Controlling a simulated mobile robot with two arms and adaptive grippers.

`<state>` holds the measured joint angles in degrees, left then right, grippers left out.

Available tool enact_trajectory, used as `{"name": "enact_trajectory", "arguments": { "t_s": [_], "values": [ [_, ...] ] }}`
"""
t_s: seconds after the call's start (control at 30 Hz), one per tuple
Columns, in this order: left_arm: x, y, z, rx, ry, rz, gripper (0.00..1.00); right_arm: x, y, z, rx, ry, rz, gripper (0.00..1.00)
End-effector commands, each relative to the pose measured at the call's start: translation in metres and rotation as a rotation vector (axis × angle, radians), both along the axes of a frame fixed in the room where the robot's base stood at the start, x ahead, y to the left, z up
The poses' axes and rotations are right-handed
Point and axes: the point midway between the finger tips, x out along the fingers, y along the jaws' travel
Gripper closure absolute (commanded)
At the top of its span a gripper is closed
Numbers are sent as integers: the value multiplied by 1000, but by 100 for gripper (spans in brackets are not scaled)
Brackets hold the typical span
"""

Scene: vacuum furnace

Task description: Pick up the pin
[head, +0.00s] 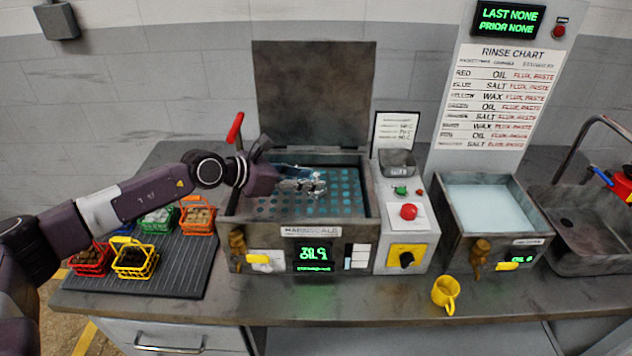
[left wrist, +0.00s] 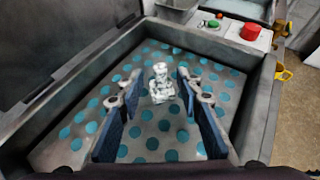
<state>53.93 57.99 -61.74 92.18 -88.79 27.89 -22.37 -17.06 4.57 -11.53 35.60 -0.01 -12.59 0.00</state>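A small shiny silver piece, apparently the pin (left wrist: 163,86), shows in the left wrist view over the dotted floor of the open tank (head: 372,205). My left gripper (head: 303,182) reaches into the tank from the left. In the left wrist view its two blue-padded fingers (left wrist: 160,105) are spread apart, with the silver piece between and just beyond them and gaps on both sides. I cannot tell whether the piece rests on the floor. In the head view I cannot separate it from the fingers. My right gripper is not in view.
The tank's raised lid (head: 313,95) stands behind, with a red-handled lever (head: 235,128) at its left. Coloured baskets (head: 135,261) sit on a dark mat at left. A control box (head: 405,225), a second basin (head: 490,205), a sink and a yellow mug (head: 444,293) are at right.

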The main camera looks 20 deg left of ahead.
Motion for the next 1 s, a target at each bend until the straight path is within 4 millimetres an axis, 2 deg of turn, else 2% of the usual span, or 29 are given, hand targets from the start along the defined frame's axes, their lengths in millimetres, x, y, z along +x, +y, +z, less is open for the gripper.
{"name": "enact_trajectory", "arguments": {
  "t_s": [0.03,0.2,0.47,0.77,1.0],
  "values": [
    [4,-7,3,-2,1,-2,67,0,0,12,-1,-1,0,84],
    [17,-17,-10,-1,1,0,67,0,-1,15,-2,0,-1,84],
    [19,-17,-13,0,-1,1,67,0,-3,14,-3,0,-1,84],
    [19,-17,-13,-1,-1,0,98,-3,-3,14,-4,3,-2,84],
    [19,-17,-12,-2,-3,1,100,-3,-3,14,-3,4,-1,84]
  ]
}}
